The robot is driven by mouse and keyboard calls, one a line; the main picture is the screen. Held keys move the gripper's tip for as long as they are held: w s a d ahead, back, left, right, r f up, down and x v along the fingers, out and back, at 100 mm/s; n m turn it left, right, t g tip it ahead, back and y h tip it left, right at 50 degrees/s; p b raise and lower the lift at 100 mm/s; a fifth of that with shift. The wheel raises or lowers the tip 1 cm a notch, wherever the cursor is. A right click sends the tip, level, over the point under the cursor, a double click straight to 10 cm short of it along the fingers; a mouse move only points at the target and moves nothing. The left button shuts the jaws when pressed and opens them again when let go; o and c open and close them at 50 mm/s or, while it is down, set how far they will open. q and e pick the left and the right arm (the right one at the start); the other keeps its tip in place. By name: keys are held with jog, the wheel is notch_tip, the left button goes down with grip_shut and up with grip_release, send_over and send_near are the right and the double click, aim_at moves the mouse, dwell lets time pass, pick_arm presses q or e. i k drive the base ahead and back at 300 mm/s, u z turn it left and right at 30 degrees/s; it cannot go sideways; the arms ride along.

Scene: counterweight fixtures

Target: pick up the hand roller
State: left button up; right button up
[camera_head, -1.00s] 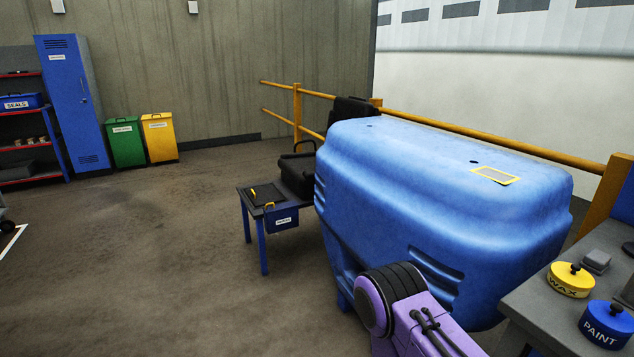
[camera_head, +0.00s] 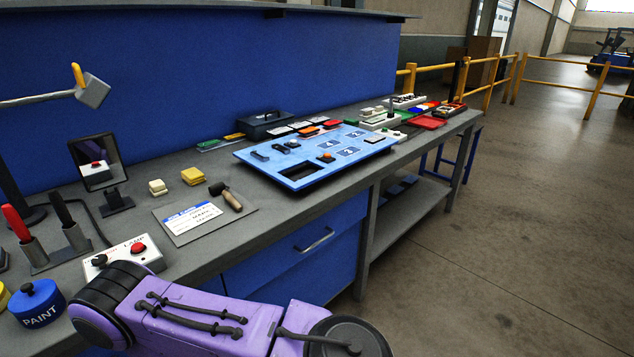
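A small tool with a wooden handle and a dark head, which looks like the hand roller (camera_head: 233,201), lies on a grey mat (camera_head: 243,219) on the workbench, left of the blue panel. A white card with a blue header (camera_head: 188,220) lies beside it on the same mat. Neither of my grippers is in view. Only purple links of one of my arms show along the bottom edge, in front of the bench, and no fingers can be seen.
The grey bench (camera_head: 150,200) holds a blue paint pot (camera_head: 38,303), a white box with a red button (camera_head: 125,255), a small mirror (camera_head: 97,163), a yellow block (camera_head: 192,176) and a blue slotted panel (camera_head: 320,157). A lamp arm (camera_head: 40,101) hangs at left. Floor is free at right.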

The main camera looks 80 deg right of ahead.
aim_at(219, 188)
jog(key=z, duration=2.25)
